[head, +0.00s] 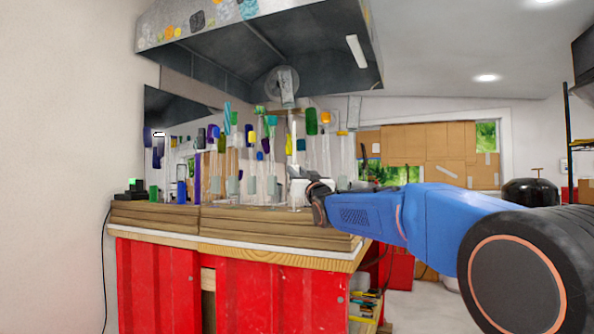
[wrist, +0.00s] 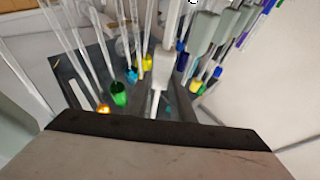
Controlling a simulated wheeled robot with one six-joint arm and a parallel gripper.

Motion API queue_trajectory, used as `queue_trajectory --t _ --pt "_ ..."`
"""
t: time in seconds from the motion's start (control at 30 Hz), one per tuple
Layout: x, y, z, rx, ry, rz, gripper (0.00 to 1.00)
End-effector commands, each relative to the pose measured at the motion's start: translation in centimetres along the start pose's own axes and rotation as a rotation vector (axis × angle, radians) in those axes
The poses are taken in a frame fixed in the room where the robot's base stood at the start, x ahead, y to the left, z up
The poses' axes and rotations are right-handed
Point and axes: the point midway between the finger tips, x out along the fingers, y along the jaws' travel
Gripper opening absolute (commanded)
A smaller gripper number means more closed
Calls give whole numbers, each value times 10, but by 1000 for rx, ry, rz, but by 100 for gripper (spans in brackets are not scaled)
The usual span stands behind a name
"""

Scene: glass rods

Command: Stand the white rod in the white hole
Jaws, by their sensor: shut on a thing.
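My gripper (head: 300,188) is at the front of the crowded rod stand, above the wooden bench top, shut on the white rod (head: 294,145). The rod looks upright in the head view, with its lower part close to the bench top. In the wrist view, the pale rod (wrist: 163,70) runs between my jaws (wrist: 163,108). Whether its lower end touches anything cannot be told. The white hole cannot be made out in either view.
Several thin clear rods with coloured ends stand close around my gripper, including green (wrist: 118,96) and orange (wrist: 103,108). Grey blocks (wrist: 205,30) are close by. The bench (head: 250,222) has red cabinets below and a dark hood (head: 260,50) above.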

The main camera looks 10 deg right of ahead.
Motion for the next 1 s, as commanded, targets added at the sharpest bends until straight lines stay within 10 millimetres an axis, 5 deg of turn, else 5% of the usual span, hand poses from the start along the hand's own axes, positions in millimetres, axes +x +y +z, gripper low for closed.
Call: queue_trajectory --t 1.0 --pt "-12 0 27 0 1 0 0"
